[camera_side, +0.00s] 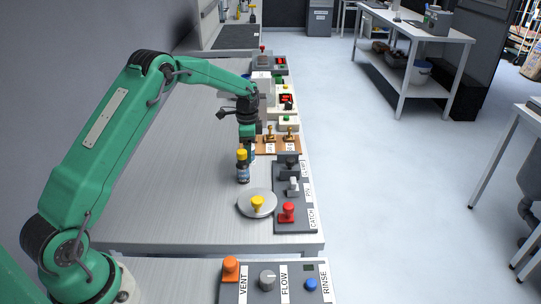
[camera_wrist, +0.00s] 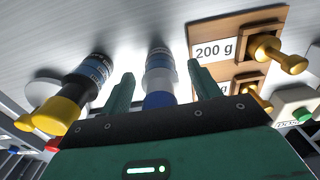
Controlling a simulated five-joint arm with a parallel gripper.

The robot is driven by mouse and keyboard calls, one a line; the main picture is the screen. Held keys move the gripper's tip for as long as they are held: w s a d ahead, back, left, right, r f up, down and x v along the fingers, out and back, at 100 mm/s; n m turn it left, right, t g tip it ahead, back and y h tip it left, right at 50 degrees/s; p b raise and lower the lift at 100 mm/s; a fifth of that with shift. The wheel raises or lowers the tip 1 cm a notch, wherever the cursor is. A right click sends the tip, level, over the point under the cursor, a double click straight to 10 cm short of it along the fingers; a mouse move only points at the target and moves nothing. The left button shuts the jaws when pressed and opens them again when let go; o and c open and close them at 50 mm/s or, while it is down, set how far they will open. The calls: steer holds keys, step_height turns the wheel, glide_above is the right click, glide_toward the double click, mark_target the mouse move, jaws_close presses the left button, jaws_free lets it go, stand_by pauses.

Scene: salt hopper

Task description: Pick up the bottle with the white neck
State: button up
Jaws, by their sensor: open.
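The bottle with the white neck (camera_wrist: 158,79) is in the middle of the wrist view, with a blue cap and a blue label. It lies between the two green fingers of my gripper (camera_wrist: 160,69), with a gap showing on each side. My gripper (camera_side: 248,130) is open and points down in the side view, where it hides most of that bottle. A second bottle (camera_wrist: 84,82), dark with a blue label and yellow cap, is left of the fingers in the wrist view. In the side view this yellow-capped bottle (camera_side: 243,172) stands upright, nearer the camera than my gripper.
A wooden board (camera_wrist: 236,38) with brass weights and a "200 g" label lies right of the fingers. A round plate (camera_side: 257,204) with a yellow knob and a grey control panel (camera_side: 291,210) are nearer the camera. The table's left part (camera_side: 185,180) is clear.

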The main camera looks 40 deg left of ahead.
steer(key=c, duration=1.1)
steer(key=shift+r, duration=0.15)
steer(key=shift+r, duration=1.2)
steer(key=shift+d+r, duration=0.15)
steer(key=shift+r, duration=0.7)
steer(key=s+d+r, duration=0.1)
steer(key=d+r, duration=0.1)
steer(key=d, duration=0.1)
steer(key=s+d+r, duration=0.1)
steer(key=d+r, duration=0.1)
steer(key=d, duration=0.2)
steer(key=s+d+r, duration=0.1)
steer(key=d+r, duration=0.1)
steer(key=d, duration=0.2)
steer(key=shift+s+r, duration=0.15)
steer(key=shift+r, duration=0.2)
steer(key=shift+a, duration=0.1)
